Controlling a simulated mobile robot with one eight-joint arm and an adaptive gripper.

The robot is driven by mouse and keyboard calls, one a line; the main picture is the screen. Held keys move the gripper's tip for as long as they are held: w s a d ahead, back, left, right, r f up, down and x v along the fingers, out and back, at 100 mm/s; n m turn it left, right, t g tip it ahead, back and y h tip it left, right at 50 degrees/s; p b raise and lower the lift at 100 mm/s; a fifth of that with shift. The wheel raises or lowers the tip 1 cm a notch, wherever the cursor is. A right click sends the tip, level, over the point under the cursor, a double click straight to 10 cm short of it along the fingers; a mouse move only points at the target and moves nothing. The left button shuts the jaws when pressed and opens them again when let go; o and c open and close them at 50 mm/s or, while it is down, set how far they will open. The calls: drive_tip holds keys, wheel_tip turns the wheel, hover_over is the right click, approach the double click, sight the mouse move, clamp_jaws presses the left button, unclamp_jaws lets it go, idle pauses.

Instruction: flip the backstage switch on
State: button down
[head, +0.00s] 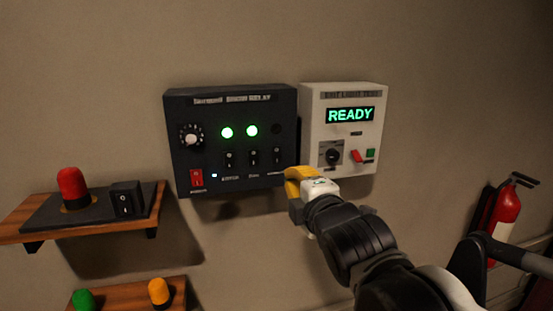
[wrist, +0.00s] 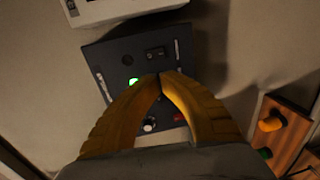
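A dark control panel (head: 215,110) is on the wall in the head view. It has a row of black rocker switches. Two green lamps (head: 239,131) are lit above the left and middle ones; the lamp (head: 276,128) above the right rocker (head: 277,156) is dark. The labels are too blurred to tell which one is backstage. My gripper (head: 290,178) is at the panel's lower right corner. In the wrist view its yellow fingers (wrist: 160,76) meet at the tips, empty, just short of a black rocker (wrist: 156,52) beside the unlit lamp.
A white box (head: 314,128) with a green READY display is right of the panel. A red lit switch (head: 197,178) and a knob (head: 191,136) are on the panel's left side. A shelf (head: 18,227) with a red beacon is lower left. A fire extinguisher (head: 504,213) hangs at right.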

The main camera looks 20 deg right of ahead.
sight(274, 159)
drive_tip(key=w, duration=0.4)
drive_tip(key=w+f, duration=0.1)
drive_tip(key=w, duration=0.4)
drive_tip(key=w+p, duration=0.1)
drive_tip(key=w, duration=0.4)
drive_tip(key=shift+f, duration=0.35)
